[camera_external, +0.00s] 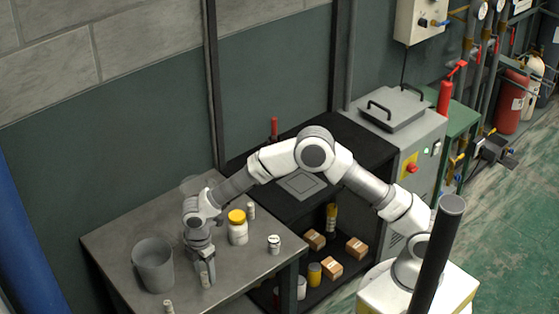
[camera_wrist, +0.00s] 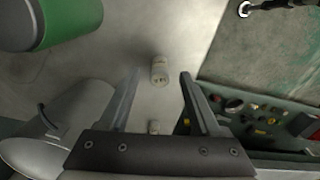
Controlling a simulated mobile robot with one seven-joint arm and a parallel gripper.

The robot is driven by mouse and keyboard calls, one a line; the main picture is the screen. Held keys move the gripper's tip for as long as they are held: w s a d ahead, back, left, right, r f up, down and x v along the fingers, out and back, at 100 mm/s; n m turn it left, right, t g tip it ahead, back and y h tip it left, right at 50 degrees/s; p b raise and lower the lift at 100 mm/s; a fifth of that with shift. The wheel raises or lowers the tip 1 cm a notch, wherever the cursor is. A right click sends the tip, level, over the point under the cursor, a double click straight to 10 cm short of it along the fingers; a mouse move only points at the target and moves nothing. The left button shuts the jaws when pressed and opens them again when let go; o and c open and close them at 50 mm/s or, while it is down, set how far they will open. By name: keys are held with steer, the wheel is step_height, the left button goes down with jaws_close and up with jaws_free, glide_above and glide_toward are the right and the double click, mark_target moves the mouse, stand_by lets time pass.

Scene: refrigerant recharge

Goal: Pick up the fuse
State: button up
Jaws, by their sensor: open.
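My gripper (camera_external: 206,276) points down low over the grey table at its front left. In the wrist view its two fingers (camera_wrist: 160,75) are apart, with nothing clamped. A small pale cylinder with a printed label, which looks like the fuse (camera_wrist: 159,70), shows between the fingertips; whether it lies level with them or below is hard to tell. In the external view the fuse (camera_external: 205,281) is partly hidden by the fingers.
A grey bucket (camera_external: 153,265) stands left of my gripper. A yellow-lidded white jar (camera_external: 237,228), a small white jar (camera_external: 274,244) and a thin cylinder (camera_external: 251,210) stand to the right. Another small cylinder (camera_external: 168,306) is at the front edge. A black shelf (camera_external: 322,276) holds boxes.

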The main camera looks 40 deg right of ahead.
step_height(320, 180, down, 2)
steer(key=shift+f, duration=0.1)
jaws_close()
stand_by(0.5)
